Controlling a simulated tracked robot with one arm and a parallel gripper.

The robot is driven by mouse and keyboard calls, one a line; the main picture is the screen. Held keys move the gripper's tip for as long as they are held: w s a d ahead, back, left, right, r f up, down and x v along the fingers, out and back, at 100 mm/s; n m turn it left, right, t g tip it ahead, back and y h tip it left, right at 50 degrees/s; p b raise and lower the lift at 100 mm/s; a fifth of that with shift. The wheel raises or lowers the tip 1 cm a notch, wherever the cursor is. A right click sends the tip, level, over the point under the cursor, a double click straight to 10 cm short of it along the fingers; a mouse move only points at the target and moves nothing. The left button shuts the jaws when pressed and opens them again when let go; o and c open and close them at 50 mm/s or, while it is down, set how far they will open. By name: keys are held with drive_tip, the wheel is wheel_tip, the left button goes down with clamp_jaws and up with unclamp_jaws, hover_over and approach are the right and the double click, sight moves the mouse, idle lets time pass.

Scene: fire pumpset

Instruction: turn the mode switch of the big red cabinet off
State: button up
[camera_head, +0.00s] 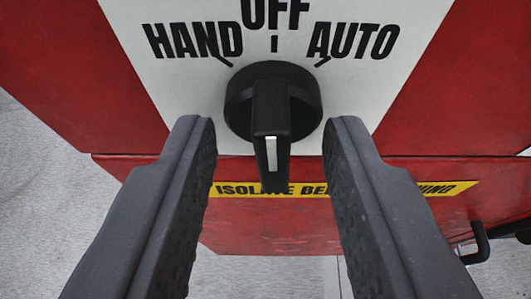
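The mode switch (271,110) is a round black knob with a raised bar handle and a white line on it. It sits on a white plate (180,80) marked HAND at left, OFF at top and AUTO at right. The handle stands upright in the picture, in line with the OFF tick above it. The big red cabinet (470,90) carries the plate. My gripper (270,135) is open, with one dark finger on each side of the handle. A gap shows between each finger and the handle, so neither touches it.
Below the switch, a yellow label (300,189) with black lettering is partly hidden by the handle and my right finger. A black handle (479,243) sticks out at lower right. Grey floor (50,190) shows at left and below.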

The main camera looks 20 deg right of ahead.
drive_tip(key=shift+s+a, duration=0.1)
drive_tip(key=v, duration=1.3)
drive_tip(key=shift+s+r+b, duration=0.2)
drive_tip(key=shift+b, duration=0.1)
drive_tip(key=s+a+r+n+y, duration=0.1)
drive_tip(key=a+r+y, duration=0.1)
drive_tip(key=r, duration=0.7)
drive_tip(key=s+a+r+n+y, duration=0.1)
drive_tip(key=s+a+r, duration=0.1)
drive_tip(key=r, duration=0.7)
drive_tip(key=s+d+r+t, duration=0.1)
drive_tip(key=s+d+r, duration=0.2)
drive_tip(key=r, duration=0.6)
drive_tip(key=s+d+r+n+t+y, duration=0.1)
drive_tip(key=s+d+r, duration=0.3)
drive_tip(key=r, duration=0.5)
drive_tip(key=s, duration=0.2)
drive_tip(key=shift+s+n, duration=0.3)
drive_tip(key=shift+s, duration=0.05)
drive_tip(key=shift+r, duration=0.15)
